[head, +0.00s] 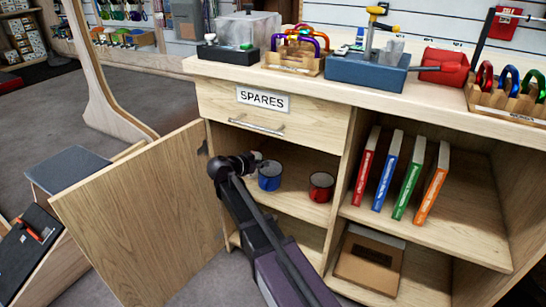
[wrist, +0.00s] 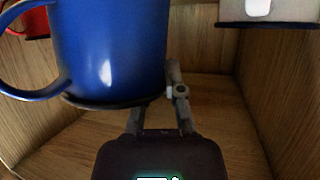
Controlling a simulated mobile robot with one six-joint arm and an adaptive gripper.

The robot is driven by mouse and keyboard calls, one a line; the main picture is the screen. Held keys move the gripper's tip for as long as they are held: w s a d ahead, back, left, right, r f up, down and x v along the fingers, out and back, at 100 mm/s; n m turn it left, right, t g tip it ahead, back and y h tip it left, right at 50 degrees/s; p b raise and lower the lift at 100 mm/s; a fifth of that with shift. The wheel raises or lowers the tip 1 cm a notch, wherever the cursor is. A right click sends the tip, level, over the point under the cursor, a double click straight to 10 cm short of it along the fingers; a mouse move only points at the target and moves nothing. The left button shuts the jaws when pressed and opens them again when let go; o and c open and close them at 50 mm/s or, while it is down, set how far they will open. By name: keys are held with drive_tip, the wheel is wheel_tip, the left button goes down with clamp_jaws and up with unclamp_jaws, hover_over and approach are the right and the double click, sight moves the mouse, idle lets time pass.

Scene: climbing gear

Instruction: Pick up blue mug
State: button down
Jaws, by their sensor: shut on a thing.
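The blue mug (head: 270,177) is in the open lower left compartment of the wooden counter, under the drawer. In the wrist view the blue mug (wrist: 112,50) is large and close, with its handle to the left and a dark rim edge. My gripper (head: 246,164) reaches into the compartment at the mug's left side. In the wrist view my gripper (wrist: 165,85) is shut on the mug at its right edge; one finger shows and the other is partly hidden by the mug. I cannot tell whether the mug is clear of the shelf.
A red mug (head: 321,186) stands to the right of the blue one. A pale mug (wrist: 268,10) is close by, mostly hidden behind my gripper in the head view. The cabinet door (head: 145,215) hangs open at left. A divider and books (head: 400,175) are on the right.

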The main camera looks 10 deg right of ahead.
drive_tip(key=shift+s+a+r, duration=0.15)
drive_tip(key=shift+s+a, duration=0.7)
drive_tip(key=shift+a, duration=0.15)
drive_tip(key=shift+s+a+r, duration=0.1)
drive_tip(key=shift+s+a, duration=0.75)
drive_tip(key=shift+a, duration=0.15)
